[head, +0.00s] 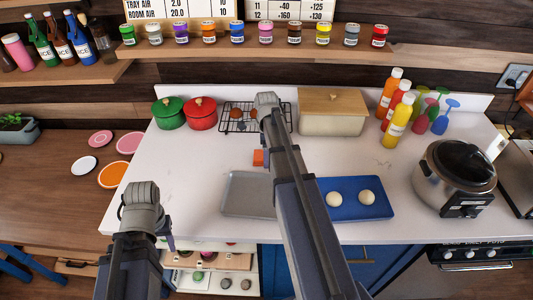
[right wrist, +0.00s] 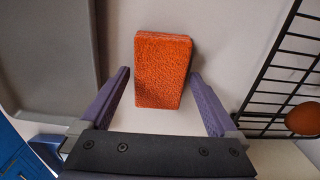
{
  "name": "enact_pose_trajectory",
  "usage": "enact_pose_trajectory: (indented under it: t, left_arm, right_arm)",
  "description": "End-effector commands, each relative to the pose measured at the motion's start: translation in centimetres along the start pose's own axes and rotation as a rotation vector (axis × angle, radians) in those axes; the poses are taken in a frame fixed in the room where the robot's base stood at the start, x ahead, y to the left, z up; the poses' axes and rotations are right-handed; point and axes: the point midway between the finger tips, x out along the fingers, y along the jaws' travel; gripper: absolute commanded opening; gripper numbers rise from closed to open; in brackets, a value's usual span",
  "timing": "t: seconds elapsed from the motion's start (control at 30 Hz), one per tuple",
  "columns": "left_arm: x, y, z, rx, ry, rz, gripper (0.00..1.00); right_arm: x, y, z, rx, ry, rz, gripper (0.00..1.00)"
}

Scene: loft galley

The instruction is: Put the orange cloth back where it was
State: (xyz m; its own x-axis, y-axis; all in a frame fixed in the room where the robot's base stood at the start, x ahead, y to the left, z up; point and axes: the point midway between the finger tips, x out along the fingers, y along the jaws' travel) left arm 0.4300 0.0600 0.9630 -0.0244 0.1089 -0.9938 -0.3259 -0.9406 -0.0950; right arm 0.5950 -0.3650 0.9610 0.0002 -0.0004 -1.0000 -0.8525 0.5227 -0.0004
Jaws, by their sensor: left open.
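The orange cloth (right wrist: 162,68) is a thick, rough-textured rectangle on the white counter. In the head view only part of it (head: 258,157) shows beside my right arm, between the wire rack (head: 238,124) and the grey tray (head: 245,190). In the right wrist view my right gripper (right wrist: 159,80) is open, with one finger on each side of the cloth's near end and small gaps to it. In the head view my right arm hides its own fingers. My left gripper (head: 150,226) is open and empty near the counter's front left corner.
Red (head: 201,114) and green pots and a lidded beige box (head: 333,112) stand at the back. A blue tray (head: 355,200) with two pale round items lies right of my right arm. Bottles (head: 398,122) and a cooker (head: 455,176) are farther right. The counter's left part is clear.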

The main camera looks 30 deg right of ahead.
Motion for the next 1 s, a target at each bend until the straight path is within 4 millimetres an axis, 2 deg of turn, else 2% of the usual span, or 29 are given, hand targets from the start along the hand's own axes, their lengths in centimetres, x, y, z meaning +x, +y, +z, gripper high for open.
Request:
enact_pose_trajectory:
  t: [0.27, 0.47, 0.67, 1.0]
  left_arm:
    - [-0.1, 0.0, 0.0, 0.000, 0.000, 0.000, 0.50]
    - [-0.8, -0.1, 0.1, 0.000, 0.000, 0.000, 0.50]
    - [-2.9, -0.3, 0.2, 0.001, 0.000, 0.000, 0.50]
    - [-8.0, -0.8, 0.5, 0.002, 0.000, 0.000, 0.50]
  right_arm:
    - [-0.1, 0.0, 0.0, 0.000, 0.000, 0.000, 1.00]
    - [-0.8, 0.0, 0.0, 0.000, 0.000, 0.000, 1.00]
    - [-2.9, 0.0, 0.0, 0.000, 0.000, 0.000, 1.00]
    - [-8.1, 0.0, 0.0, 0.000, 0.000, 0.000, 1.00]
